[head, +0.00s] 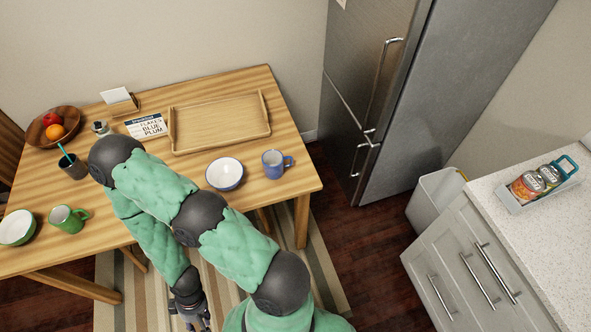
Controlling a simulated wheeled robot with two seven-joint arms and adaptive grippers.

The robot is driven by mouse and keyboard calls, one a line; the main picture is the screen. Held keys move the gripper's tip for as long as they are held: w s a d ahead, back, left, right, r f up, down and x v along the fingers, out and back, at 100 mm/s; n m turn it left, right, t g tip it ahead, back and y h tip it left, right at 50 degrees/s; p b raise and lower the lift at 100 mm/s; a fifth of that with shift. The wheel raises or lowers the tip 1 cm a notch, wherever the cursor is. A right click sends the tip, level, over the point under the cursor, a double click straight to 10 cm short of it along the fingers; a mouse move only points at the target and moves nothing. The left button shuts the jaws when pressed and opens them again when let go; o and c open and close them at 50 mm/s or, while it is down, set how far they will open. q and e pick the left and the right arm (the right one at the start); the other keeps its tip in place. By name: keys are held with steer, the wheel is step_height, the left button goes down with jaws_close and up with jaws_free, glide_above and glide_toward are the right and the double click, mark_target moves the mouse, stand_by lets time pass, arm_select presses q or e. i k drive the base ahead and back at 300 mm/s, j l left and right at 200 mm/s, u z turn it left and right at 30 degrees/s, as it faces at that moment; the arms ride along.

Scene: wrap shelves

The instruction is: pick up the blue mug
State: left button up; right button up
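The blue mug (271,166) stands upright near the right end of the wooden table (285,187), with its handle pointing right. It is just right of a white bowl with a blue outside (224,185). My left arm folds across the left and middle of the head view. My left gripper (192,322) hangs at the bottom edge, in front of the table and well away from the mug. Its fingers are small and dark, so I cannot tell whether they are open. My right gripper is not in view.
A wooden tray (215,125) lies behind the bowl and mug. A card (146,126), fruit bowl (39,124), dark cup (72,167), green mug (67,219) and green bowl (17,228) are farther left. A fridge (425,90), bin (433,198) and counter (535,230) stand right.

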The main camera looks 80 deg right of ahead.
mark_target(272, 160)
steer(key=z, duration=0.5)
steer(key=l+z, duration=0.1)
steer(key=z, duration=0.9)
steer(key=i+z, duration=0.1)
steer(key=z, duration=0.35)
steer(key=i+l+z, duration=0.1)
steer(key=z, duration=0.2)
steer(key=i+z, duration=0.35)
steer(key=k+u, duration=0.25)
steer(key=k, duration=0.2)
